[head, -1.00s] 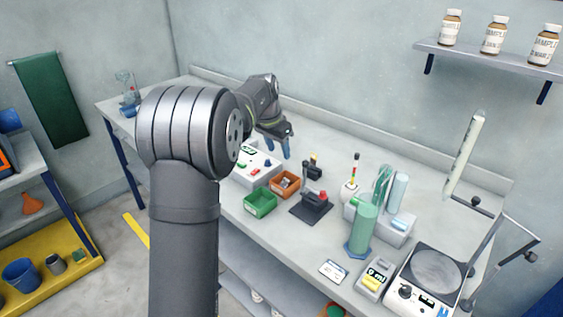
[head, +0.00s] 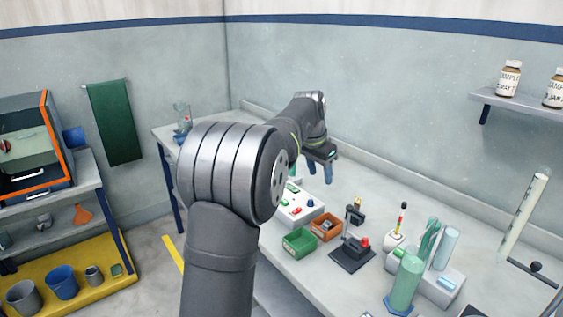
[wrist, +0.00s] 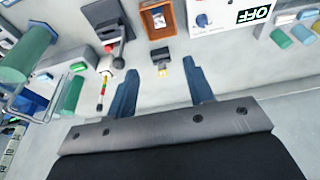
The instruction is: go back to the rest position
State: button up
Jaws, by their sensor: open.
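My gripper (head: 319,170) hangs above the back of the bench (head: 375,190), its blue fingers pointing down. In the wrist view its two blue fingers (wrist: 163,92) stand apart with nothing held between them. A small black item with a yellow part (wrist: 161,62) shows beyond the gap, on the bench below. My arm's large grey joint covers part of the bench's left side in the head view.
Near the gripper are a white control box (head: 297,207), a green bin (head: 299,243), an orange bin (head: 326,227) and a black stand with a red knob (head: 352,252). Green cylinders (head: 406,282) stand to the right. A shelf (head: 520,104) with bottles is on the wall.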

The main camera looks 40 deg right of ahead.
jog(key=x, duration=1.7)
jog(key=shift+d+f, duration=0.15)
jog(key=shift+f, duration=0.05)
jog(key=shift+r, duration=0.35)
jog(key=shift+r, duration=0.1)
jog(key=v, duration=1.7)
jog(key=x, duration=1.7)
jog(key=shift+f, duration=0.4)
notch_tip(320, 180, up, 8)
jog(key=s+a+f, duration=0.2)
jog(key=s+a, duration=0.2)
jog(key=a, duration=0.4)
jog(key=s+a+f+h, duration=0.1)
jog(key=s+a+f, duration=0.1)
jog(key=s+a, duration=0.3)
jog(key=a, duration=0.4)
jog(key=shift+s+f, duration=0.15)
jog(key=shift+f, duration=0.1)
jog(key=shift+a, duration=0.1)
